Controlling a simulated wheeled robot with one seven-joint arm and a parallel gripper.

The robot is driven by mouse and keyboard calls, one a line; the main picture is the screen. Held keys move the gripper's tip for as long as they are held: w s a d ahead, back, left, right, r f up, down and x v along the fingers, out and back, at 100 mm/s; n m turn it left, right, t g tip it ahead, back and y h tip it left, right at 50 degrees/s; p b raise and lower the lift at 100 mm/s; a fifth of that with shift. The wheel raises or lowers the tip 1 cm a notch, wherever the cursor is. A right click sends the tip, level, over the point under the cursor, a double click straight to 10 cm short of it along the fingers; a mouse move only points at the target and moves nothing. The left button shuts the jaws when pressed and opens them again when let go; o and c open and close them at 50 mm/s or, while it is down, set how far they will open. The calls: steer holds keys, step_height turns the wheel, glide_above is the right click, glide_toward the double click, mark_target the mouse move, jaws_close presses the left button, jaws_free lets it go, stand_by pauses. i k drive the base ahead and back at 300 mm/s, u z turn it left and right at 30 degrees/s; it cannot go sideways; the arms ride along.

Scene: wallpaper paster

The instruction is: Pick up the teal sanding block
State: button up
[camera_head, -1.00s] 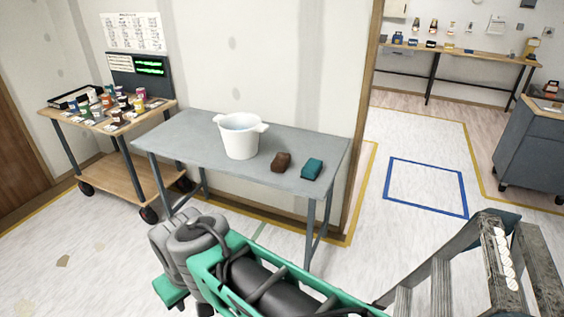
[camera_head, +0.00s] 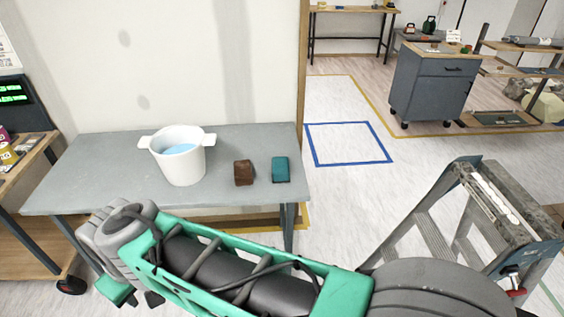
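The teal sanding block (camera_head: 281,169) lies on the grey table (camera_head: 95,172) near its right end. A brown block (camera_head: 244,172) lies just left of it, with a small gap between them. A white bucket (camera_head: 183,163) with side handles and bluish liquid inside stands further left on the same table. My green and grey arm crosses the bottom of the view, in front of the table and nearer to me. I cannot make out my gripper's fingers in this view.
A stepladder (camera_head: 440,230) stands at the right, near my arm. A cart with paint pots (camera_head: 8,152) is at the left edge. A blue square (camera_head: 348,144) is marked on open floor beyond the table. A grey cabinet (camera_head: 432,88) stands further back.

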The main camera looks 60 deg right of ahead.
mark_target(280, 167)
steer(key=z, duration=0.65)
steer(key=i, duration=0.95)
steer(key=z, duration=0.8)
steer(key=i, duration=0.55)
